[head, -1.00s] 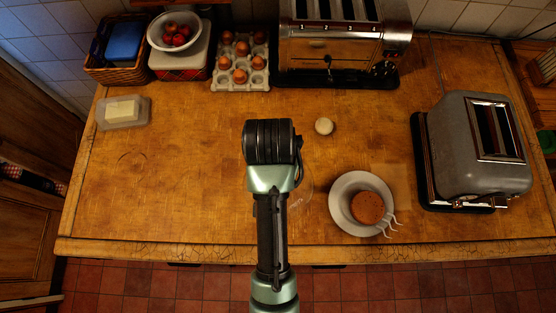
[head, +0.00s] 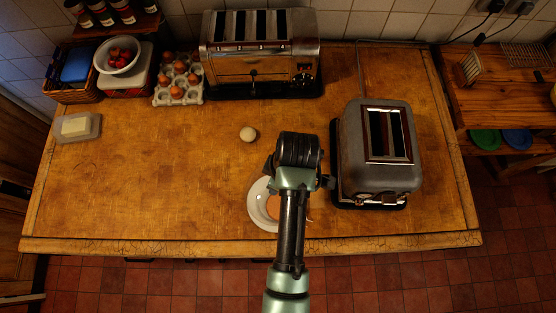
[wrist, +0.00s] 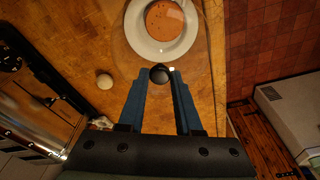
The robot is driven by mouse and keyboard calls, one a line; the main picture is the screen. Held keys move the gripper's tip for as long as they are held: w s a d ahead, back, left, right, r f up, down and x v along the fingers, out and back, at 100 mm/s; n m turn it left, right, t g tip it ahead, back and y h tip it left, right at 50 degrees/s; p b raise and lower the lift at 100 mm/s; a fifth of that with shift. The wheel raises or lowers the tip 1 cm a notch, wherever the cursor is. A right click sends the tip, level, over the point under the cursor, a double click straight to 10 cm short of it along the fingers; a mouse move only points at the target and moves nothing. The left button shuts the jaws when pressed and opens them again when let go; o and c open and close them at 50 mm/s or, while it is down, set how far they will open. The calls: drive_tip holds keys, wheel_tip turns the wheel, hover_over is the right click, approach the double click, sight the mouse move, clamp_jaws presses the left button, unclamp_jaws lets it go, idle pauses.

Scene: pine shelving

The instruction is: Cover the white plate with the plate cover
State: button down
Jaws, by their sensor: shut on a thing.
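The white plate (head: 254,206) lies near the table's front edge with a round brown food piece (head: 273,207) on it. In the head view my arm partly hides both. The wrist view shows the plate (wrist: 137,38) and the food (wrist: 165,20) just ahead of my fingers. The plate cover is clear, with a dark round knob (wrist: 160,73); its faint outline overlaps the plate in the wrist view. My gripper (wrist: 159,80) is shut on this knob. The cover's height above the plate, and whether it touches, I cannot tell.
A grey toaster (head: 380,150) stands close to the right of my wrist. A pale round object (head: 247,134) lies behind the plate. A large metal toaster (head: 260,55), an egg tray (head: 179,80) and a butter dish (head: 78,127) stand farther back and left. The table's left middle is clear.

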drive_tip(key=shift+d, duration=0.15)
drive_tip(key=shift+f+n, duration=0.1)
drive_tip(key=shift+n, duration=0.2)
drive_tip(key=shift+a+f+b, duration=0.25)
drive_tip(key=shift+f+b, duration=0.5)
drive_tip(key=shift+b, duration=0.05)
wheel_tip(320, 180, down, 3)
drive_tip(key=b, duration=0.3)
drive_tip(key=shift+f, duration=0.15)
drive_tip(key=shift+f+b, duration=1.65)
drive_tip(key=shift+f, duration=0.75)
drive_tip(key=shift+d+f, duration=0.1)
drive_tip(key=shift+f, duration=0.15)
drive_tip(key=c, duration=0.5)
unclamp_jaws()
